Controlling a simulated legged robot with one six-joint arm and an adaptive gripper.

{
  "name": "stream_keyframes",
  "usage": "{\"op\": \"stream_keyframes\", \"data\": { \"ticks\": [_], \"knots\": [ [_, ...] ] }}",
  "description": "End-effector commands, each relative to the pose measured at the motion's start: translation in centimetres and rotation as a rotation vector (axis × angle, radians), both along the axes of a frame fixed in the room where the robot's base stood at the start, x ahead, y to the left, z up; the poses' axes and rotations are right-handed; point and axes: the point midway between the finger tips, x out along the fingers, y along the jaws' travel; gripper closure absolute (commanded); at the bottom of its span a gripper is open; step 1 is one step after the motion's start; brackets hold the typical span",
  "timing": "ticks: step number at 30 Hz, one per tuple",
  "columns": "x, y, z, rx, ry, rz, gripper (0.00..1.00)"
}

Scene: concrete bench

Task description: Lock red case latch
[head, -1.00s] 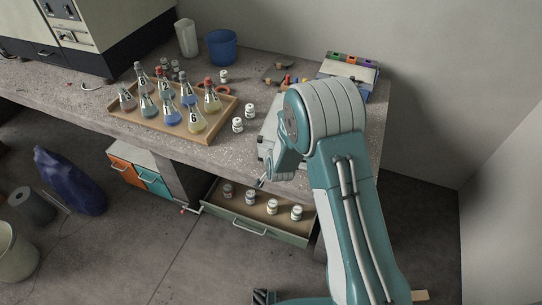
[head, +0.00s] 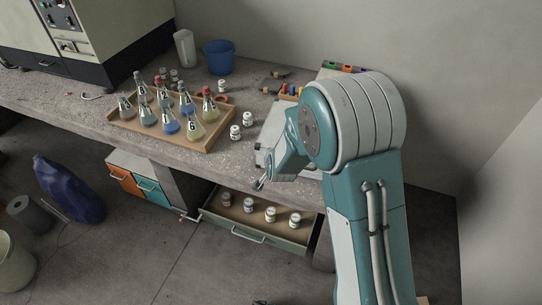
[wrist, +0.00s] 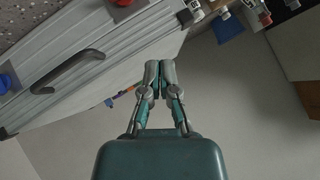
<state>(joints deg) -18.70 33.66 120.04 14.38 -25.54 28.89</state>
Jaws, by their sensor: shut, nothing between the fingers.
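A grey ribbed case (wrist: 95,62) fills the upper left of the wrist view, with a dark handle (wrist: 68,70) on its side. A red latch (wrist: 124,3) is cut off by the top edge, so its position cannot be told. A blue latch (wrist: 6,82) sits at the left edge. In the head view the case (head: 268,155) stands at the bench's front edge, mostly hidden by my arm. My gripper (wrist: 159,64) is shut and empty, in front of the case and apart from the red latch. It also shows in the head view (head: 259,184).
A wooden tray of numbered flasks (head: 222,139) stands left of the case, with small white vials (head: 235,132) between. An open drawer with vials (head: 262,238) juts out below my gripper. A blue bucket (head: 219,57) stands at the back.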

Motion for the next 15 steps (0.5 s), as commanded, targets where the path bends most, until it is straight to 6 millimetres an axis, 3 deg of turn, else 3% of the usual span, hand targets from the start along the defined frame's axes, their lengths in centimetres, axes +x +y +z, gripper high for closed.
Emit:
{"op": "stream_keyframes", "data": {
  "ticks": [7,15],
  "knots": [
    [-2.6,0.0,2.6,0.001,0.000,0.000,1.00],
    [-3.4,0.0,3.2,0.000,0.001,0.000,1.00]
  ]
}}
